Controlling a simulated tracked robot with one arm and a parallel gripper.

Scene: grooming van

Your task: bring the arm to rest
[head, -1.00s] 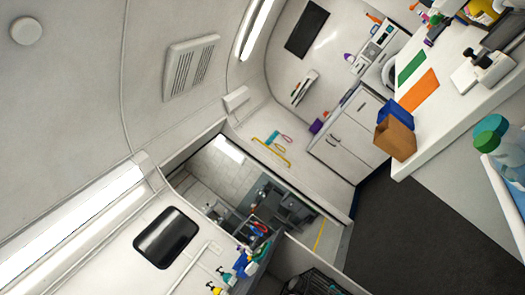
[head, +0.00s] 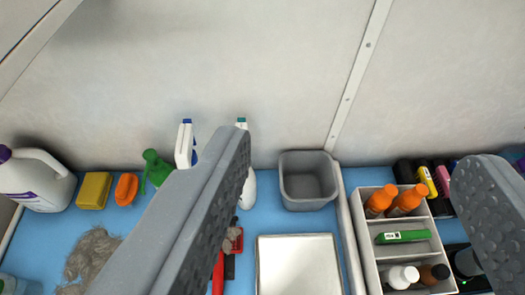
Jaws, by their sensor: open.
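My gripper (head: 365,180) shows large in the head view, with one grey textured finger left of the middle and the other at the right edge. The fingers stand wide apart with nothing between them in their grasp. They hang in front of a blue worktop (head: 155,218) against a pale wall. The left finger hides part of the items behind it.
On the worktop are a white jug (head: 38,182), yellow sponge (head: 94,190), green spray bottle (head: 156,168), grey fur clump (head: 90,258), grey bin (head: 308,182), metal tray (head: 298,262) and a divided white caddy (head: 366,238) with bottles. The wall above is bare.

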